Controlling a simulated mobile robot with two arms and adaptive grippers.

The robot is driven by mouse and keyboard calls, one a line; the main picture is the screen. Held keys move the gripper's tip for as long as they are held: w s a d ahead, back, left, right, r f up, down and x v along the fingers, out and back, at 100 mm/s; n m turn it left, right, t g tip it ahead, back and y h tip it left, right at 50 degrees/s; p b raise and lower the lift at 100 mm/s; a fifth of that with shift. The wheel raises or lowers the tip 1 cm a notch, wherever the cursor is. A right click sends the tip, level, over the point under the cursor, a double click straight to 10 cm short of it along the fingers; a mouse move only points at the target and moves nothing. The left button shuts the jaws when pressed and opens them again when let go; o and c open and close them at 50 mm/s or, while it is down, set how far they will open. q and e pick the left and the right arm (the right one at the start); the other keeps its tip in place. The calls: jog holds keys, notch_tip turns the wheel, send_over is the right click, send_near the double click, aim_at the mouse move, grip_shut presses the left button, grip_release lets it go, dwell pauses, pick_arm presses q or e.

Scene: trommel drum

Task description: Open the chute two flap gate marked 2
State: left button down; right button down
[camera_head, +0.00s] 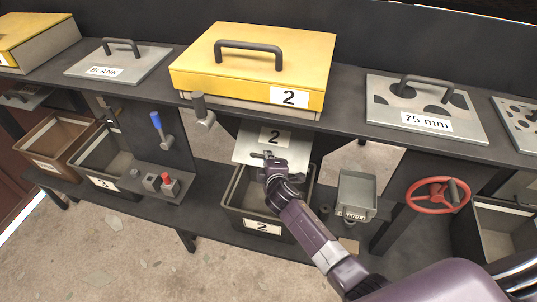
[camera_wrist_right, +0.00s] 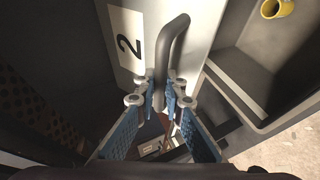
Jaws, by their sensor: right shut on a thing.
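The chute two flap gate (camera_head: 297,149) is a pale metal plate with a "2" label, sloping below the dark shelf and above the bin marked 2 (camera_head: 262,226). In the right wrist view the gate (camera_wrist_right: 198,22) fills the upper middle, with its dark bent handle (camera_wrist_right: 172,45). My left gripper is not in view.
Above is a yellow cover marked 2 (camera_head: 255,50); a 75 mm plate (camera_head: 385,88) lies to its right. A blue-tipped lever (camera_head: 166,138) and red button (camera_head: 168,185) are left of the gate. A small metal box (camera_head: 357,188) and red handwheel (camera_head: 420,200) are right.

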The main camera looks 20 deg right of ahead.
jog(key=r+p, duration=0.1)
jog(key=r, duration=0.1)
jog(key=r+p, duration=0.1)
jog(key=r, duration=0.1)
jog(key=shift+s+a+r+p, duration=0.2)
jog(key=shift+r+p, duration=0.1)
jog(key=shift+p, duration=0.05)
jog(key=shift+w+d+r+p, duration=0.15)
jog(key=shift+r+p, duration=0.95)
jog(key=shift+r, duration=0.05)
jog(key=c, duration=2)
grip_release()
jog(key=v, duration=1.2)
jog(key=shift+f, duration=0.15)
